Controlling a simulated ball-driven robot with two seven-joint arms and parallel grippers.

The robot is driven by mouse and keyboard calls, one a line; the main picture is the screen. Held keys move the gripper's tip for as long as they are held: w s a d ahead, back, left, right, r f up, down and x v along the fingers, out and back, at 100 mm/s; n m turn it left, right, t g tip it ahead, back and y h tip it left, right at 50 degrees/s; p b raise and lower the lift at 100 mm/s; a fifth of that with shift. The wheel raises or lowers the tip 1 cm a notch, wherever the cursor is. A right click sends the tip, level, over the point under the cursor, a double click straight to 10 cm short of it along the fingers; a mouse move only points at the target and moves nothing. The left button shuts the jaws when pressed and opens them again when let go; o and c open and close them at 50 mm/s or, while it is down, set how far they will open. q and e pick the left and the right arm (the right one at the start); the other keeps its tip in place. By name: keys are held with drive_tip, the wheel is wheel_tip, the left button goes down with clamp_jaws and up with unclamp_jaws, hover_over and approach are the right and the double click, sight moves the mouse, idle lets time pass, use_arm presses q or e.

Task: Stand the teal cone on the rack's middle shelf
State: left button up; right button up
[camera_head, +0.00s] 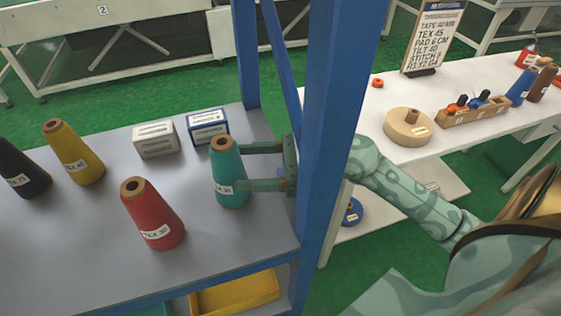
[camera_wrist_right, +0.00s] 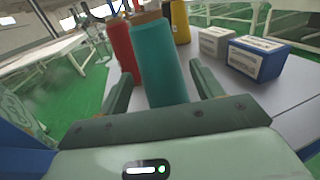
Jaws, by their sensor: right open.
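The teal cone (camera_head: 228,172) stands upright on the rack's grey shelf (camera_head: 90,240), near its right end beside the blue post. My right gripper (camera_head: 238,167) reaches in from the right, past the post, with its fingers on either side of the cone. The jaws are open. In the right wrist view the teal cone (camera_wrist_right: 160,62) rises between the two fingers (camera_wrist_right: 162,95), with a visible gap at least on the left. Whether a finger touches the cone I cannot tell. My left gripper is out of view.
A red cone (camera_head: 152,212), yellow cone (camera_head: 72,152) and black cone (camera_head: 22,170) stand on the same shelf. A white box (camera_head: 155,140) and blue box (camera_head: 208,127) sit behind. The blue post (camera_head: 335,120) crosses close to my right arm. A yellow bin (camera_head: 235,293) is below.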

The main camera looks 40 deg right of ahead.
drive_tip(key=v, duration=0.6)
drive_tip(key=w+d+f+m+t+h, duration=0.2)
drive_tip(key=d+f+m+t+h, duration=0.15)
drive_tip(key=f+m, duration=0.5)
drive_tip(key=w+d+f+m+t+h, duration=0.2)
drive_tip(key=d+f+m+h, duration=0.15)
drive_tip(key=f+m, duration=0.5)
drive_tip(key=s+d+f+m+g+h, duration=0.1)
drive_tip(key=s+d+f+m+h, duration=0.15)
drive_tip(key=f+m, duration=0.5)
drive_tip(key=s+d+f+m+g+h, duration=0.15)
drive_tip(key=s+f+m+h, duration=0.25)
drive_tip(key=f, duration=0.7)
drive_tip(key=s+a+f+m+g+h, duration=0.2)
drive_tip(key=s+f+m+g, duration=0.45)
drive_tip(key=s+f, duration=0.8)
drive_tip(key=s+a+f+m+g, duration=0.2)
drive_tip(key=s+m, duration=0.1)
drive_tip(key=s, duration=0.5)
drive_tip(key=s+a+f+m+g, duration=0.2)
drive_tip(key=s+m, duration=0.1)
drive_tip(key=s, duration=0.6)
drive_tip(key=s+a+f+m+g, duration=0.2)
drive_tip(key=s+a+f+m, duration=0.1)
drive_tip(key=s, duration=0.5)
drive_tip(key=shift+s, duration=0.4)
